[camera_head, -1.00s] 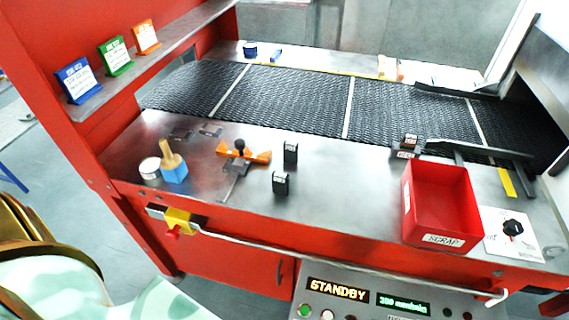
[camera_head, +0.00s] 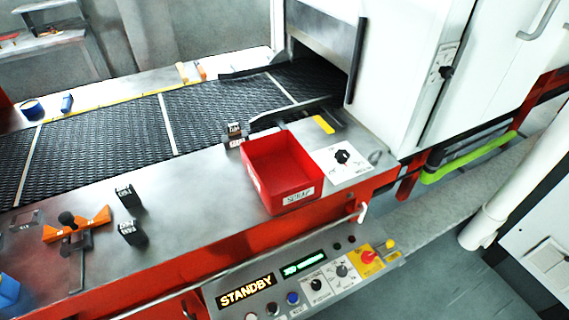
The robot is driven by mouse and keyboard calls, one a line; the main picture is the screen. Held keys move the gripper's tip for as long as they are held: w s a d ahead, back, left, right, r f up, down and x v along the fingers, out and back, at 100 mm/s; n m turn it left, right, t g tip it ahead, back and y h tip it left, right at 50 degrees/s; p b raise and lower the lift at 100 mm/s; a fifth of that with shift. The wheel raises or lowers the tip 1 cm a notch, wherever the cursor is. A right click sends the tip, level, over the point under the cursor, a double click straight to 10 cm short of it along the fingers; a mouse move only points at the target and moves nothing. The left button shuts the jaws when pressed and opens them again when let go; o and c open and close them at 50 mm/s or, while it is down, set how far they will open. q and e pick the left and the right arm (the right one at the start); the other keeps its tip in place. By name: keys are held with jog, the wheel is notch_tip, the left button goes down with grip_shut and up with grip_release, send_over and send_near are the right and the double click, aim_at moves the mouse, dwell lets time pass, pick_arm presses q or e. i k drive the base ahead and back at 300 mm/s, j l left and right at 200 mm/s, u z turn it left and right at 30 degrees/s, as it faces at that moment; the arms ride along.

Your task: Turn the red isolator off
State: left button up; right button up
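A red knob (camera_head: 369,257) sits on a yellow plate (camera_head: 365,270) at the right end of the sloping control panel (camera_head: 290,285). It looks like a red isolator or a stop button; I cannot tell which, nor its position. A black rotary handle (camera_head: 446,72) is on the side of the white cabinet (camera_head: 400,75). A black dial (camera_head: 342,156) is on a white plate beside the red scrap box. Neither of my grippers is in view.
The red scrap box (camera_head: 283,172) stands on the steel ledge above the panel. The black mesh belt (camera_head: 120,130) runs behind it. A white pipe (camera_head: 490,220) rises at the right; the floor (camera_head: 420,280) right of the panel is clear.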

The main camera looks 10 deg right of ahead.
aim_at(367, 257)
jog(key=z, duration=1.25)
jog(key=k, duration=0.05)
